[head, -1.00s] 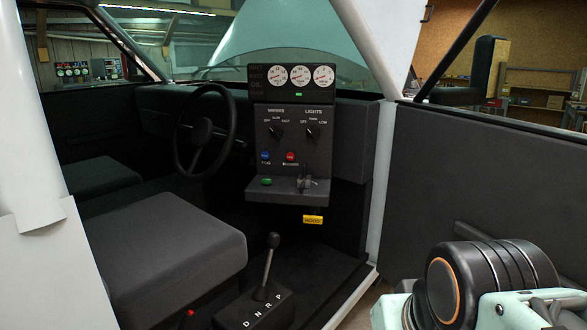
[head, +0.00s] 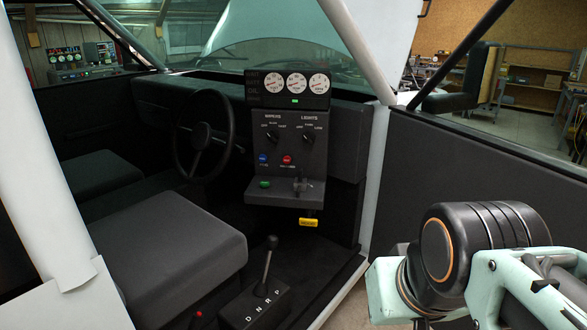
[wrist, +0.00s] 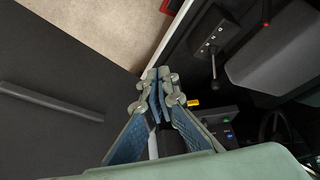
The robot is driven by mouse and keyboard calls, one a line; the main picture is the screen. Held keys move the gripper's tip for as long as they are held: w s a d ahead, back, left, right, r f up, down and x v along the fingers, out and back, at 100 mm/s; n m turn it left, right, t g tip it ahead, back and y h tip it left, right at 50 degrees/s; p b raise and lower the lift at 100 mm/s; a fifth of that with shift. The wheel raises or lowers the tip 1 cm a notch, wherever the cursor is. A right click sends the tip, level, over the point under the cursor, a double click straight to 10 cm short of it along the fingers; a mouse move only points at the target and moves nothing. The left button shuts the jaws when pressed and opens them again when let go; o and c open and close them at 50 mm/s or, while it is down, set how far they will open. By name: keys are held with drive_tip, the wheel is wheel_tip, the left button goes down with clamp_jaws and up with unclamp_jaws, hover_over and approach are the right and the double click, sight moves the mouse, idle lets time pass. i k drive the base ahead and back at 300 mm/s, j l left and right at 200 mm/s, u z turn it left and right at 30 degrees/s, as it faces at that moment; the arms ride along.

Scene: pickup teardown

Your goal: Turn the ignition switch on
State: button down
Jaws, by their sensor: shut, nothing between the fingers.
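The dash panel (head: 262,112) stands in the truck cab with gauges, knobs and buttons. A small grey key-like part (head: 302,185), which looks like the ignition switch, sits on its lower ledge to the right of a green button (head: 265,184). Its exact position is too small to read. In the wrist view my gripper (wrist: 158,82) is shut and empty, its fingertips together. The dash panel (wrist: 229,125) shows beyond it at lower right, apart from the fingers. My gripper's fingers are outside the head view, where only my arm shows at lower right.
A gear lever (head: 267,265) rises from the floor before the dash and also shows in the wrist view (wrist: 213,70). A yellow tag (head: 308,222) hangs below the ledge. The seat (head: 170,245), steering wheel (head: 205,130), white pillar (head: 377,170) and dark door panel (head: 450,165) surround the opening.

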sight(298, 187)
drive_tip(key=i+l, duration=0.15)
drive_tip(key=i, duration=0.4)
drive_tip(key=i+l, duration=0.15)
drive_tip(key=i, duration=0.4)
drive_tip(key=k+l, duration=0.1)
drive_tip(key=l, duration=0.15)
drive_tip(key=k+l, duration=0.1)
drive_tip(key=l, duration=0.2)
drive_tip(key=i+j, duration=0.1)
drive_tip(key=j, duration=0.2)
drive_tip(key=i+j, duration=0.1)
drive_tip(key=j, duration=0.2)
drive_tip(key=z, duration=0.05)
